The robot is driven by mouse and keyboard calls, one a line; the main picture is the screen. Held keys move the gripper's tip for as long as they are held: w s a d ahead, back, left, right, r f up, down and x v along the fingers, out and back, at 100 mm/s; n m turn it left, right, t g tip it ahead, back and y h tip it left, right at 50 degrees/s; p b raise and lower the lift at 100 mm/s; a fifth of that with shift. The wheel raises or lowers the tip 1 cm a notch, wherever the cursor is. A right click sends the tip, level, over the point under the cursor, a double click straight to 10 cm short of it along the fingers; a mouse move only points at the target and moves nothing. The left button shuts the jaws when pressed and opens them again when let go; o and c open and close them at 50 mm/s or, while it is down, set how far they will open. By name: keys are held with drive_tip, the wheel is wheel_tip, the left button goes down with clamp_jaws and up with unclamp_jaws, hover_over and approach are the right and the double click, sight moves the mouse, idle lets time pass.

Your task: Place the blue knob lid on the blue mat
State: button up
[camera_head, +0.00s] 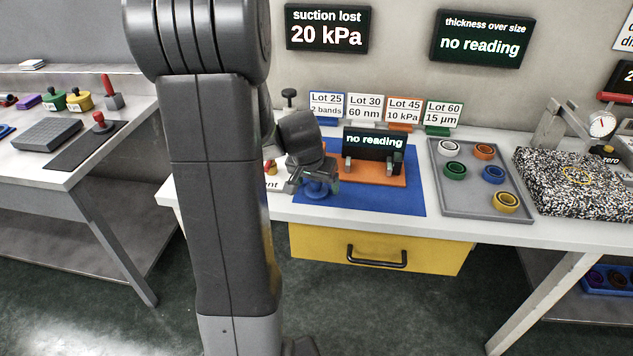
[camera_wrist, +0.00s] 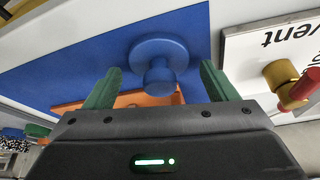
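The blue knob lid (camera_wrist: 158,62) is a round disc with a knob, knob toward the wrist camera. It sits on the blue mat (camera_wrist: 110,62), near the mat's edge beside the white card. In the head view the lid (camera_head: 317,190) shows below my gripper (camera_head: 315,178), at the left end of the blue mat (camera_head: 375,205). In the wrist view the green fingers of my gripper (camera_wrist: 159,84) are spread apart, one on each side of the knob, with visible gaps. No grip on the lid shows. The gripper partly hides the lid in the head view.
An orange stand (camera_head: 376,177) with a "no reading" display is on the mat, close to my gripper. A white card (camera_wrist: 250,55) with a red and yellow valve (camera_wrist: 283,80) lies beside the mat. A grey tray (camera_head: 470,202) with several rings stands to the right.

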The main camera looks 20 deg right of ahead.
drive_tip(key=shift+r, duration=0.15)
drive_tip(key=shift+r, duration=0.25)
drive_tip(key=p+v, duration=0.1)
drive_tip(key=v, duration=1)
drive_tip(key=shift+s+a+r+p, duration=0.15)
drive_tip(key=shift+a+r+p, duration=0.1)
drive_tip(key=shift+p, duration=0.15)
drive_tip(key=shift+o, duration=0.4)
